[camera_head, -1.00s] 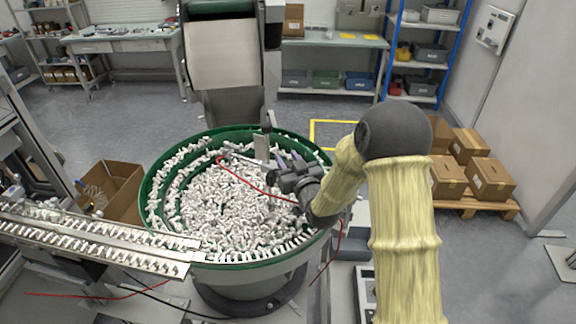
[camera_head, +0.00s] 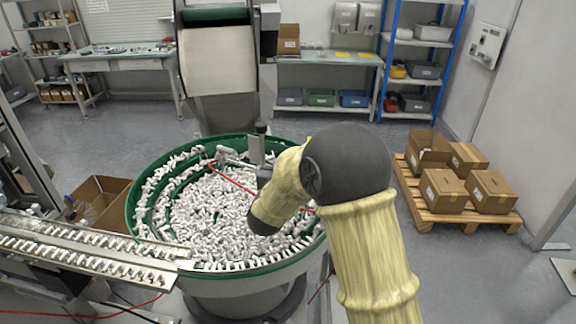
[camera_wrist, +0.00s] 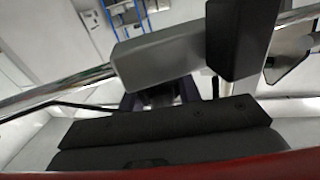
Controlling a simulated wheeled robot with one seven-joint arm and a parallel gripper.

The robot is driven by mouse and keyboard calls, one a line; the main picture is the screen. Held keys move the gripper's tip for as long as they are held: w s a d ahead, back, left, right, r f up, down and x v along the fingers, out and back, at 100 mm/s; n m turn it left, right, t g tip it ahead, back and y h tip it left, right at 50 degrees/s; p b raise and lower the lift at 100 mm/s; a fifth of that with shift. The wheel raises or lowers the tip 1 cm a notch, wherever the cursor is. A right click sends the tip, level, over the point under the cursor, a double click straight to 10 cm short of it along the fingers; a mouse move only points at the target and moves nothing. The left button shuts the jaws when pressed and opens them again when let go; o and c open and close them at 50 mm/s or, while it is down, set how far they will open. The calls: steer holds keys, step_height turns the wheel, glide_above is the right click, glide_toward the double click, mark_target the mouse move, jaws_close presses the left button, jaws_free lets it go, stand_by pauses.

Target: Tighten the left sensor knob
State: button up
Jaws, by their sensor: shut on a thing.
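In the wrist view, my gripper (camera_wrist: 160,92) has two dark purple fingers shut on a small dark part that I take to be the left sensor knob; the fingers and gripper body mostly hide it. Just beyond it sits a grey block (camera_wrist: 170,55), with a black block (camera_wrist: 243,38) to its right on a metal rod. In the head view my forearm hides the gripper. The sensor post (camera_head: 257,148) stands over the far side of the green feeder bowl (camera_head: 262,263), just left of my arm.
The bowl is full of small white parts (camera_head: 210,205). A metal feed rail (camera_head: 85,245) runs in from the left. A red cable (camera_head: 232,180) crosses the bowl. A hopper chute (camera_head: 218,60) rises behind it. Cartons on a pallet (camera_head: 455,211) stand at the right.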

steer(key=shift+m+h, duration=0.3)
steer(key=shift+h, duration=0.1)
steer(key=o, duration=1)
steer(key=shift+c, duration=0.2)
steer(key=shift+s+a+f, duration=0.1)
steer(key=shift+s+a, duration=0.05)
steer(key=shift+s, duration=0.4)
steer(key=b+v, duration=0.4)
steer(key=v, duration=1.2)
steer(key=shift+r, duration=0.25)
steer(key=shift+s, duration=0.15)
